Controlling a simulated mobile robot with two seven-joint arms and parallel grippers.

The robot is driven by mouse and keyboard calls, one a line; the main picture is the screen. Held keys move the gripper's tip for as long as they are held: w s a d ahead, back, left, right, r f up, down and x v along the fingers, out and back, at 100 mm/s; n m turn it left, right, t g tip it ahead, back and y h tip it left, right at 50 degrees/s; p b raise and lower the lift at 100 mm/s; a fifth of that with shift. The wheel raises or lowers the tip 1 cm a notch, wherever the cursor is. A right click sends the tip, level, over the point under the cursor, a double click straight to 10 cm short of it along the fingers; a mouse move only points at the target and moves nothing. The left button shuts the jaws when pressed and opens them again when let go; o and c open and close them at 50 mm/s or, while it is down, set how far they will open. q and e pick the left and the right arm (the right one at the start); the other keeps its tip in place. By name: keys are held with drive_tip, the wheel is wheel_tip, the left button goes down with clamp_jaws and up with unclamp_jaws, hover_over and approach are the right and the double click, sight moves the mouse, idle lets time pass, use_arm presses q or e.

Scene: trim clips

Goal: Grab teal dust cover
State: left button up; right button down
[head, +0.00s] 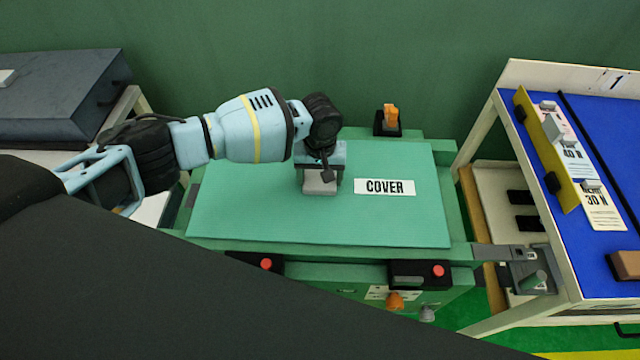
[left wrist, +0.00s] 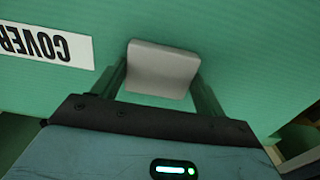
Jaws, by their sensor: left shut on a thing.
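The teal dust cover (head: 300,225) lies flat over the top of the green bench, with a white label reading "COVER" (head: 384,187) on its right half. It fills most of the left wrist view (left wrist: 240,40), where the label shows upside down at the left. A grey grip block (head: 320,183) stands on the cover near its middle. My left gripper (head: 320,178) reaches down from the left and is shut on this grey block. In the left wrist view the block (left wrist: 161,68) sits between the two fingers. My right gripper is not in view.
A trolley with a blue top (head: 608,150) stands at the right, with labelled cards and a yellow strip. An orange part in a black holder (head: 388,120) is behind the cover. Red buttons (head: 438,270) line the bench front. A dark case (head: 60,95) lies at far left.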

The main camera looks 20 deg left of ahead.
sight(320, 179)
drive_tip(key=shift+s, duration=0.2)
use_arm(q)
drive_tip(key=shift+r, duration=0.15)
